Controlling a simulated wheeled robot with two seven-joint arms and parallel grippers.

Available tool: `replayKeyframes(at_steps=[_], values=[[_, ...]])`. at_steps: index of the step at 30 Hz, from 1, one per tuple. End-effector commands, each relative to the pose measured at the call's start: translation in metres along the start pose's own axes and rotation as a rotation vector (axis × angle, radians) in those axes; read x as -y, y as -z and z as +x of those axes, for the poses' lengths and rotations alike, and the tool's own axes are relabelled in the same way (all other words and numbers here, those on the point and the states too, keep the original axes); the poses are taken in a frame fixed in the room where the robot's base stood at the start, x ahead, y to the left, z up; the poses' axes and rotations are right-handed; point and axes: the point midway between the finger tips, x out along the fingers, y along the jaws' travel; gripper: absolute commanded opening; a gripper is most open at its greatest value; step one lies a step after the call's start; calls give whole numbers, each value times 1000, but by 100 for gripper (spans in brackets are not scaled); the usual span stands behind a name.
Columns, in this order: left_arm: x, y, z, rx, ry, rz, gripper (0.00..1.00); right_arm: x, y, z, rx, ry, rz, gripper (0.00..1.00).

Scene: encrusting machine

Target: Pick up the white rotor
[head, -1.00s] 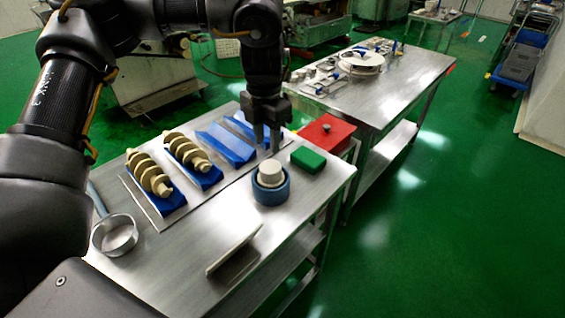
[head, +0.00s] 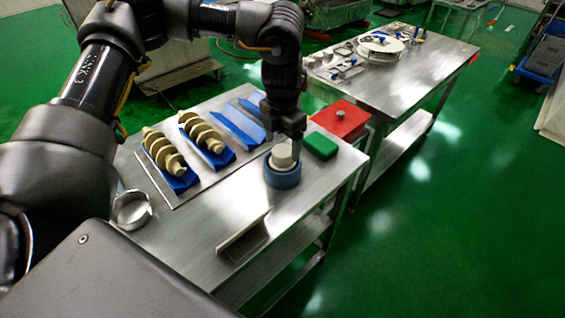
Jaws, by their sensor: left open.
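The white rotor (head: 281,157), a pale stepped round piece, sits upright in a round blue holder (head: 283,179) near the right side of the near steel table. My left gripper (head: 284,141) is open and points down right at the rotor's top. One finger shows close to the rotor's right side; the other is hard to make out. I cannot tell whether the fingers touch the rotor. My right gripper is not in view.
A green block (head: 319,146) lies close to the right of the holder, with a red box (head: 341,120) behind it. Two beige screws (head: 205,137) rest on blue stands to the left. A metal bracket (head: 243,239) stands near the front edge.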

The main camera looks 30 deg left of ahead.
Motion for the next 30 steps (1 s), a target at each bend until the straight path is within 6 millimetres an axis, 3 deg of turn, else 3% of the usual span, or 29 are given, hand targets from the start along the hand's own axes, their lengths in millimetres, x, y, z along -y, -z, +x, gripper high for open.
replayKeyframes(at_steps=[6, 16, 30], values=[[0, 1, 30, -4, 0, 0, 77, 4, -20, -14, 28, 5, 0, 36], [0, 0, 38, -1, 0, 0, 77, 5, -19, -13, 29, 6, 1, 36], [0, 0, 37, 0, 0, 0, 18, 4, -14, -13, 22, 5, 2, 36]])
